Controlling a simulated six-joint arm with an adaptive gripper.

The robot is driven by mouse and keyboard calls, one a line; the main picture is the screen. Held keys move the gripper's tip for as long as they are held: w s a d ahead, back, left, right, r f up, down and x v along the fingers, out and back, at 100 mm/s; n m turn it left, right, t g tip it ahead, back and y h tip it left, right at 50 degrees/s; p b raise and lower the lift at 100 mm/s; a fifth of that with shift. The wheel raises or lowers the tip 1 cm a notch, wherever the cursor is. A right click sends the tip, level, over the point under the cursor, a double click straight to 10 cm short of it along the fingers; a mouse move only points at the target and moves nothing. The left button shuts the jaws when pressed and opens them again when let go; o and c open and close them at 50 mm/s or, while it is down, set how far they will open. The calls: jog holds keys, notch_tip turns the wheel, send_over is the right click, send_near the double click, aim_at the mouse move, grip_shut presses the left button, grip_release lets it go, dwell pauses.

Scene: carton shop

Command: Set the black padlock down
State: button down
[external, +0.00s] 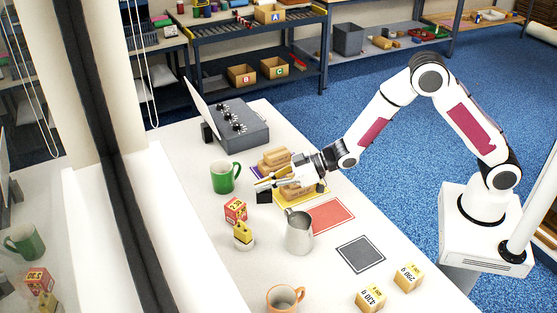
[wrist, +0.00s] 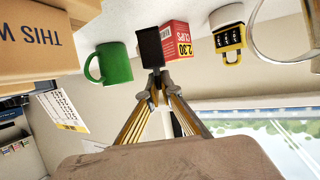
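My gripper (external: 268,184) is over the white table. Its fingers close together in the wrist view (wrist: 156,82) on a small black block, which I take to be the black padlock (wrist: 150,46). The black padlock also shows below the fingertips in the external view (external: 264,197); I cannot tell whether it touches the table. Its shackle is not clear. A yellow padlock with a black dial face (external: 243,232) stands on a white disc, and it also shows in the wrist view (wrist: 228,40).
A red clips box (external: 235,210) and green mug (external: 225,177) stand near my gripper. A metal jug (external: 299,232) is close in front. A red mat (external: 331,215) and dark grey mat (external: 360,253) lie bare to the right. A grey control box (external: 236,126) stands behind.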

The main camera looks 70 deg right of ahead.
aim_at(269, 191)
jog(key=shift+f, duration=1.65)
jog(key=shift+f, duration=0.15)
jog(key=c, duration=2.3)
grip_release()
jog(key=shift+v, duration=6.05)
jog(key=shift+w, duration=0.1)
jog(key=shift+r, duration=0.25)
